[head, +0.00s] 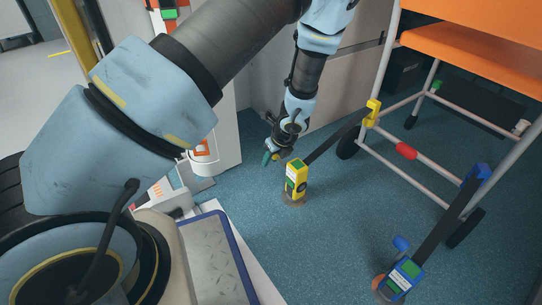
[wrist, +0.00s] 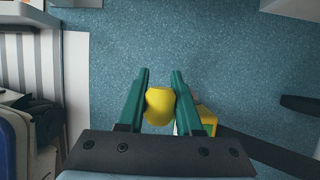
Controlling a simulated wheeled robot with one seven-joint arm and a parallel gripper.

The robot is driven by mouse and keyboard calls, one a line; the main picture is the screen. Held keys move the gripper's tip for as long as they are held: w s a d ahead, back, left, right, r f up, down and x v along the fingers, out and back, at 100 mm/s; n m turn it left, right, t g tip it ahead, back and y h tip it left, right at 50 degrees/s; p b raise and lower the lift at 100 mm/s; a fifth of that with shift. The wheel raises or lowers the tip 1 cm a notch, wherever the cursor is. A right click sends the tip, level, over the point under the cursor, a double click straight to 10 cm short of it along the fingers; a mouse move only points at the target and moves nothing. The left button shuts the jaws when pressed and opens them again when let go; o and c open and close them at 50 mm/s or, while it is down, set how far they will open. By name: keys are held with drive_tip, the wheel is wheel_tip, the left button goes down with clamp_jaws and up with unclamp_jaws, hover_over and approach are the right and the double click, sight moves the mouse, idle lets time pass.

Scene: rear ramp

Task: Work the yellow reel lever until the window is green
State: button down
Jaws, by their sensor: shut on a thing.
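The yellow reel (head: 297,188) stands on the floor on a round base, with a dark strap running up to a yellow hook (head: 373,113). A green patch shows on its top and a pale label on its side; I cannot tell which is the window. My gripper (head: 269,157) is just left of the reel top. In the wrist view, my gripper's green fingers (wrist: 160,95) are shut on the yellow lever (wrist: 160,106), whose rounded end shows between them. Part of the yellow reel (wrist: 208,119) shows right of the fingers. The lever is hard to make out in the head view.
A blue reel (head: 398,280) with its own blue lever (head: 401,243) stands at the lower right, strapped to a blue hook (head: 478,173). An orange wheeled trolley (head: 478,40) stands at the right. A blue-edged plate (head: 212,262) lies lower left. Blue floor between the reels is clear.

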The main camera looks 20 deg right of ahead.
drive_tip(key=shift+s+d+f, duration=0.1)
drive_tip(key=shift+s+d, duration=0.2)
idle(0.4)
drive_tip(key=c, duration=0.9)
unclamp_jaws()
drive_tip(key=o, duration=0.3)
drive_tip(key=shift+w+a, duration=0.1)
drive_tip(key=shift+w, duration=0.05)
drive_tip(key=shift+o, duration=0.2)
drive_tip(key=p+v, duration=0.6)
drive_tip(key=v, duration=0.5)
